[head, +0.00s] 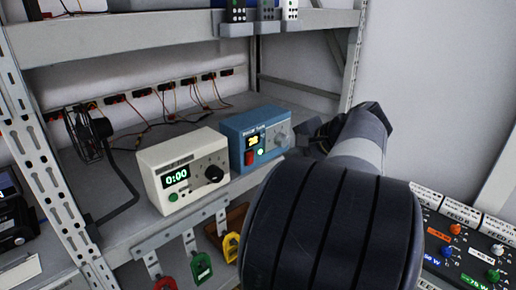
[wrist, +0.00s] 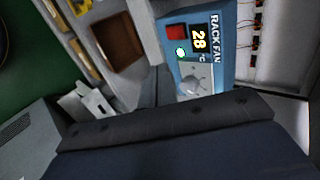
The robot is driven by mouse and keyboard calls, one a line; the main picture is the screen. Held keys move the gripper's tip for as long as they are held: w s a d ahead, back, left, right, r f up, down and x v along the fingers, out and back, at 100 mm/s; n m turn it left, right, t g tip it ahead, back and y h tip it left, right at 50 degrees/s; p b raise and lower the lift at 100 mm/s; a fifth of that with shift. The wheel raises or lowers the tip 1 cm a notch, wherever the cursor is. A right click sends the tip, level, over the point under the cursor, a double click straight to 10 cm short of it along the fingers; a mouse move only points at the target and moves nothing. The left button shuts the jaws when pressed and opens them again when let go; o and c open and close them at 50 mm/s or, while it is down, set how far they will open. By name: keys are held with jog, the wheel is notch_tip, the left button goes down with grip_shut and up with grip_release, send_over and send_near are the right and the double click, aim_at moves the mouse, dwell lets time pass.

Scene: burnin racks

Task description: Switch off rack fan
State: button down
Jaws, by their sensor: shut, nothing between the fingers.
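The blue rack fan box (head: 240,122) stands on the middle shelf in the head view. It has a red switch (head: 249,158), a lit yellow display, a lit green lamp (head: 261,152) and a grey knob (head: 281,138). The wrist view shows the box turned sideways, with the label RACK FAN, the display (wrist: 199,40) reading 28 °C, and the red switch (wrist: 176,33). My gripper (head: 304,137) is shut and empty, just right of the box near the knob. My arm partly hides it, and I cannot tell whether it touches the box.
A cream timer box (head: 150,163) showing 0:00 stands left of the fan box. Red, green and yellow tags (head: 202,268) hang on the shelf front below. A small black fan (head: 88,130) is at the left upright. A black panel (head: 470,255) with coloured knobs is at lower right.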

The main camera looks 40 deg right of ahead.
jog(key=shift+a, duration=0.1)
jog(key=p, duration=0.3)
send_near(250, 159)
jog(key=x, duration=0.5)
jog(key=shift+s+f, duration=0.25)
jog(key=shift+w, duration=0.55)
jog(key=shift+w, duration=0.1)
